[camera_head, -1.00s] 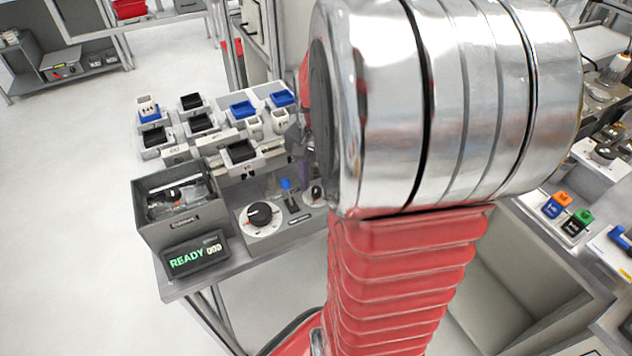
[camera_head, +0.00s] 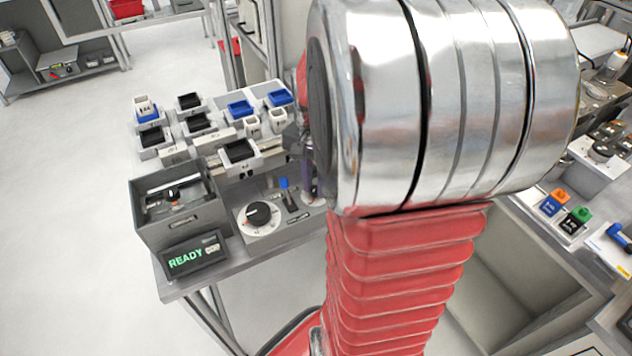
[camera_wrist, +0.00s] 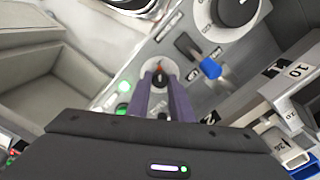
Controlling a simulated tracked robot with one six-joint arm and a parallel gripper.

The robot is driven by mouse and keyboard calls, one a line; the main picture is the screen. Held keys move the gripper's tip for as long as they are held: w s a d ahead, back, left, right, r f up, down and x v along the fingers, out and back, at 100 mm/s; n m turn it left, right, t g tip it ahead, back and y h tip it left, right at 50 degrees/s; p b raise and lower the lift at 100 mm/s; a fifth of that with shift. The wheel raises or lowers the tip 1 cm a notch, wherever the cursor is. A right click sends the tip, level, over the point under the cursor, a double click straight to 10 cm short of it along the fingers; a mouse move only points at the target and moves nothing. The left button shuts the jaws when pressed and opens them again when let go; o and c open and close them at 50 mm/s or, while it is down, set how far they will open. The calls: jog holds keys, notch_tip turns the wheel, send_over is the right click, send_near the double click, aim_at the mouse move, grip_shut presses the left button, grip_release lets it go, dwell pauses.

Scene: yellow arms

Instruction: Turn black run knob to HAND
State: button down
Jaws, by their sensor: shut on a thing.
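In the wrist view my gripper (camera_wrist: 160,77) has its two purple fingers closed on either side of a small black knob (camera_wrist: 160,74) with an orange mark, on a round pale plate. I take it for the run knob. The lettering around it is too small to read, so I cannot tell its position. In the head view a purple finger of my gripper (camera_head: 309,178) comes down at the small round plate (camera_head: 315,200) at the panel's right end, and my arm hides much of that spot.
A larger black knob on a white dial (camera_head: 259,214) sits left of a blue-tipped lever (camera_head: 285,184). A display (camera_head: 194,255) reads READY. A grey bin (camera_head: 182,223) stands behind the display. Trays and fixtures (camera_head: 240,153) fill the back of the bench.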

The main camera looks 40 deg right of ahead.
jog(key=n, duration=0.4)
jog(key=shift+s, duration=0.1)
jog(key=n, duration=0.9)
jog(key=shift+n, duration=2.5)
jog(key=c, duration=1.6)
grip_release()
jog(key=shift+o, duration=0.2)
